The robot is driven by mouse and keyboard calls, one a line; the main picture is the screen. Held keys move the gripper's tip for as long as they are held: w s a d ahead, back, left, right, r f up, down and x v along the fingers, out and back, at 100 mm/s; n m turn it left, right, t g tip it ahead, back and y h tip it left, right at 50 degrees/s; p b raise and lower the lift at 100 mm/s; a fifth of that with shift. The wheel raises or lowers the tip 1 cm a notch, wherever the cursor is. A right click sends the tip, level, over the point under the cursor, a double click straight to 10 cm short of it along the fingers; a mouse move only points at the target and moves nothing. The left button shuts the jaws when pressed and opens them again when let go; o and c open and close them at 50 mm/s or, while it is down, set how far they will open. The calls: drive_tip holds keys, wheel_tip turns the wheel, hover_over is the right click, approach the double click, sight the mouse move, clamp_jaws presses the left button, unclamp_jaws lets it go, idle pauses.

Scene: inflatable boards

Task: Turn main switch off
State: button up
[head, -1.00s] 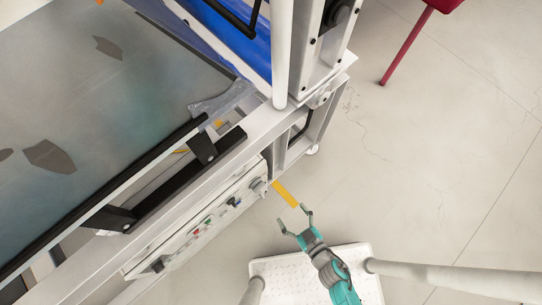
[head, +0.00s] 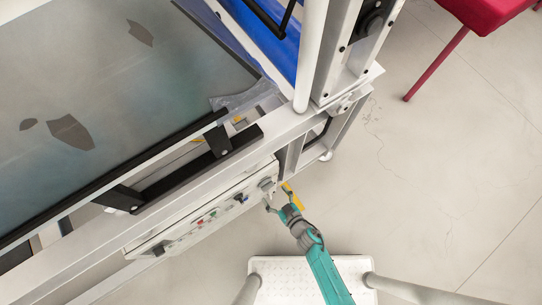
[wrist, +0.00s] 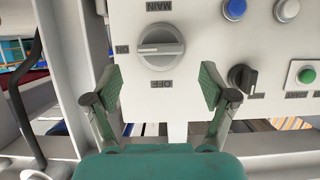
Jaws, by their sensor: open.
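The main switch (wrist: 160,48) is a grey rotary knob on the white control panel (wrist: 185,100). Its labels appear upside down in the wrist view: MAIN above, ON at left, OFF below. Its bar handle lies about level, in line with the ON label. My gripper (wrist: 160,88) is open, with a green-padded finger to each side below the knob and nothing between them. In the head view my gripper (head: 279,200) is close to the panel's right end, beside the switch (head: 266,184). Whether a finger touches the panel is unclear.
A black selector knob (wrist: 242,78) is just right of my right finger. Green (wrist: 305,75) and blue (wrist: 234,9) buttons are on the same panel. A grey frame post (wrist: 66,60) stands at left. A white step (head: 310,282) is below my arm. Open floor lies right.

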sight(268, 187)
drive_tip(key=shift+x, duration=1.65)
drive_tip(key=c, duration=1.2)
